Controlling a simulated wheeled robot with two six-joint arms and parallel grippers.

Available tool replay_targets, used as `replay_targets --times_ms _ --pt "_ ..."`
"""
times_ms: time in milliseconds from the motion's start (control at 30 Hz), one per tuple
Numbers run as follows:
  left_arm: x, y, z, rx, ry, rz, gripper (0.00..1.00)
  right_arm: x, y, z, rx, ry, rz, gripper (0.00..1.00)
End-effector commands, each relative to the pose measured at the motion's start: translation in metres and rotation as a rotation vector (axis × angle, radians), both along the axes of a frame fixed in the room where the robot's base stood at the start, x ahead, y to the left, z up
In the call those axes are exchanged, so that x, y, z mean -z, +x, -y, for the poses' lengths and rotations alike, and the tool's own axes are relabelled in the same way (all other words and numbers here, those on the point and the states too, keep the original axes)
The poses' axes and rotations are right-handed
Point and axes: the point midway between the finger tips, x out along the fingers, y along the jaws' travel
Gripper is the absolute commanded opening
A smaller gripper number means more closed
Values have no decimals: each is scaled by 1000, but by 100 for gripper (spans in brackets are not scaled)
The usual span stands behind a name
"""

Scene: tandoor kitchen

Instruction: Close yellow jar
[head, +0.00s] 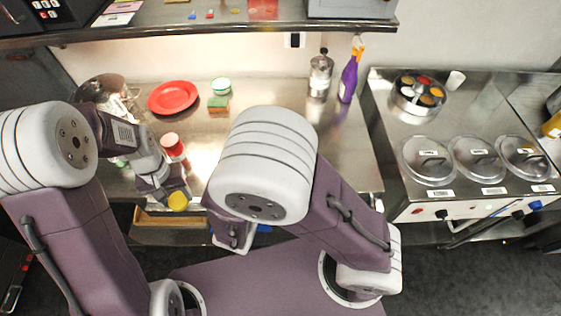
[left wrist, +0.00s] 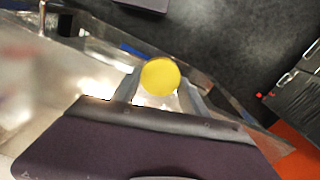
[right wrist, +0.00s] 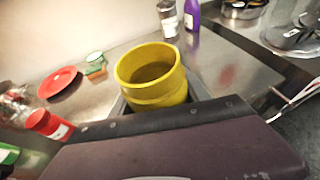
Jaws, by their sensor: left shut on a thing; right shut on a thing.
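The yellow jar (right wrist: 151,77) shows in the right wrist view, upright with its mouth open and its inside visible. My right gripper (right wrist: 155,98) is shut around its body. In the head view my right arm hides the jar and that gripper. The round yellow lid (left wrist: 160,76) is between the fingers of my left gripper (left wrist: 158,92), which is shut on it. The lid also shows in the head view (head: 178,201), near the front edge of the counter, left of my right arm. The lid is apart from the jar.
On the steel counter (head: 215,140) are a red plate (head: 173,97), a green-and-white tub (head: 221,86), a sponge (head: 219,103), a red-topped jar (head: 172,146), a clear bottle (head: 320,75) and a purple bottle (head: 349,78). A steel unit with lidded pots (head: 428,160) stands right.

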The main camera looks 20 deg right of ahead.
Motion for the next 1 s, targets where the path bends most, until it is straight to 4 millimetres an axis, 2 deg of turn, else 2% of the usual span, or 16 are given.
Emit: replay_targets --times_ms 367,533,600,767,867,1000 --pt "0 -1 0 -1 0 0 9 -2 0 -1 -6 -1 0 0" --pt "-3 -21 0 -6 1 0 9 -2 0 -1 -5 0 1 0" --pt "-15 -22 0 -11 1 7 9 -2 0 -1 -5 0 1 0" --pt "-47 -9 7 5 2 7 9 -2 0 -1 -5 0 1 0" --pt "-70 1 20 42 2 8 9 -2 0 -1 -5 0 1 0" --pt "-109 14 50 125 2 7 9 -2 0 -1 -5 0 1 0"
